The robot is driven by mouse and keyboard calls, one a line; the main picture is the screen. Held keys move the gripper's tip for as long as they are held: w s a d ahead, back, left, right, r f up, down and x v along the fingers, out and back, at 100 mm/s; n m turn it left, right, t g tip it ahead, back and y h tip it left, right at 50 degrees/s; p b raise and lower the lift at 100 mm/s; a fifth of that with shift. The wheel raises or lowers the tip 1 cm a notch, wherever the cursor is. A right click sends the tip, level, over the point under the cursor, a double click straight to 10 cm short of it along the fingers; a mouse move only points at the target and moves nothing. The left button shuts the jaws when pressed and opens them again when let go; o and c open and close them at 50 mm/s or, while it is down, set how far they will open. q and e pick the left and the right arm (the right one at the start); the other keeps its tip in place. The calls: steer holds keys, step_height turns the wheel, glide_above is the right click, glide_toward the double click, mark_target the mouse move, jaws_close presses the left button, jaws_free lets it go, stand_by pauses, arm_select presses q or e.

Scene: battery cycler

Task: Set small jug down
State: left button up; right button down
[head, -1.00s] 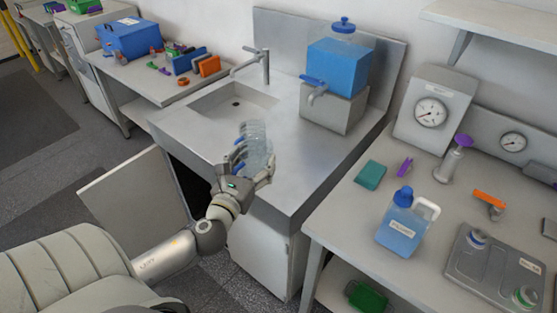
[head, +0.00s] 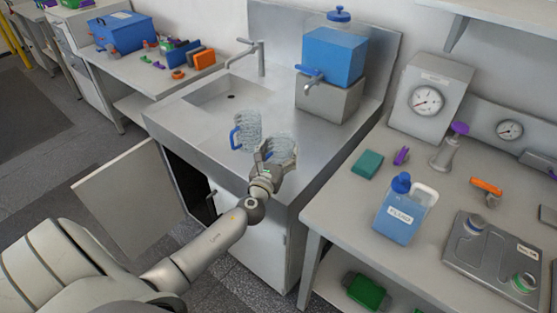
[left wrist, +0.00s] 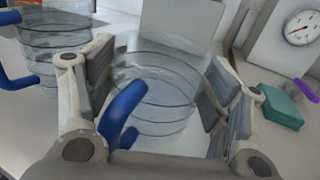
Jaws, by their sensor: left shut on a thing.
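My left gripper (head: 277,158) is shut on a clear ribbed jug (head: 282,145), over the front part of the steel counter (head: 200,135). In the left wrist view this held jug (left wrist: 158,90) is between the two fingers, its blue handle toward the camera. I cannot tell whether its base touches the counter. A second clear jug (head: 248,128) with a blue handle stands upright just left of it, apart from it. It also shows at the left of the left wrist view (left wrist: 58,45). My right gripper is not in view.
A sink (head: 232,96) with a tap lies behind left. A blue water tank (head: 336,60) on a grey block stands at the back right of the counter. To the right, a table holds a fluid bottle (head: 400,218), a teal block (head: 367,163) and gauges. Counter right of the held jug is clear.

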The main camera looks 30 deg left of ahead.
arm_select(q)
steer(key=shift+s+f, duration=0.1)
steer(key=shift+f, duration=1)
steer(key=shift+f+b, duration=0.1)
steer(key=shift+b, duration=0.25)
steer(key=o, duration=0.6)
steer(key=shift+f, duration=0.1)
steer(key=o, duration=0.5)
